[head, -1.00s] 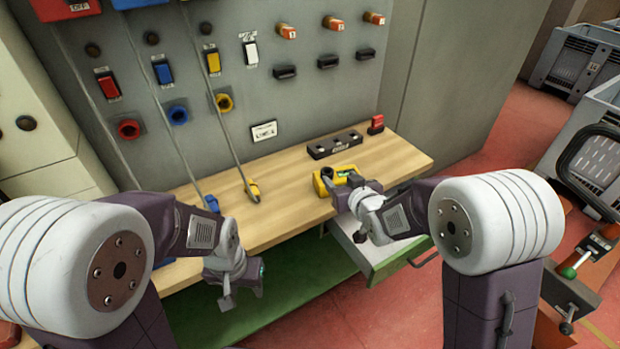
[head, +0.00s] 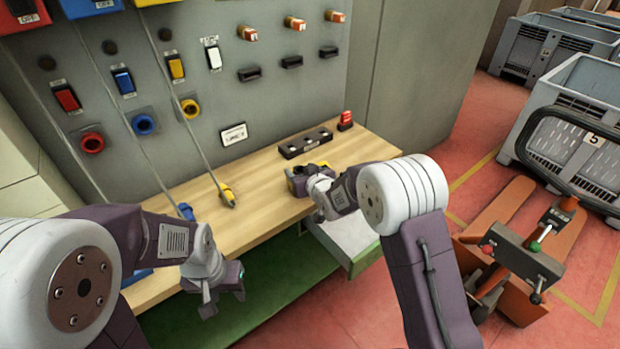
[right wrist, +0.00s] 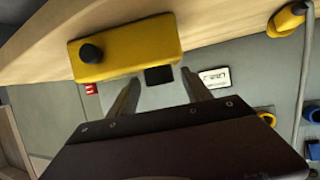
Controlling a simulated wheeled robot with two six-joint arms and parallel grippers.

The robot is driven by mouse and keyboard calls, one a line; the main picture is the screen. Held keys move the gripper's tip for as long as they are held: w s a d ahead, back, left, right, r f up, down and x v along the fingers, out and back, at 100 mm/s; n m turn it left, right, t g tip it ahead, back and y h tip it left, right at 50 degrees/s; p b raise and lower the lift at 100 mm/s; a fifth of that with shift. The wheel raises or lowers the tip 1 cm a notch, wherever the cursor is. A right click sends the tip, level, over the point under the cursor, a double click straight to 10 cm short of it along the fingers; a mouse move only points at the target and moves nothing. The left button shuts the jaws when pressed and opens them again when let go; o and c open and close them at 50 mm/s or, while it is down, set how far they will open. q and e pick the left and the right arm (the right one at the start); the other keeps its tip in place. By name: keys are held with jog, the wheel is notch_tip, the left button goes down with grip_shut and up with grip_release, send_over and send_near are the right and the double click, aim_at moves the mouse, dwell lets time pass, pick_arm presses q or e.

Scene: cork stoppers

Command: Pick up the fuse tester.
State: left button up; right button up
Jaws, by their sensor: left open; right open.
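A yellow box with a black knob, which I take to be the fuse tester (head: 290,172), stands on the wooden bench near its front edge. In the head view my right gripper (head: 302,182) hides much of it. In the right wrist view the yellow box (right wrist: 150,42) lies just beyond my two spread fingertips (right wrist: 160,82). The right gripper is open, and I see nothing held; whether a finger touches the box I cannot tell. My left gripper (head: 226,296) is open and empty, hanging low in front of the bench edge.
Behind the box lie a black block (head: 305,142) and a red item (head: 346,120). Yellow (head: 228,195) and blue plugs on cords rest to the left. An open drawer (head: 350,245) sits below my right arm. A pallet truck (head: 515,255) and grey crates are at right.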

jog(key=shift+s+r, duration=0.1)
jog(key=c, duration=0.5)
grip_shut()
dwell(0.8)
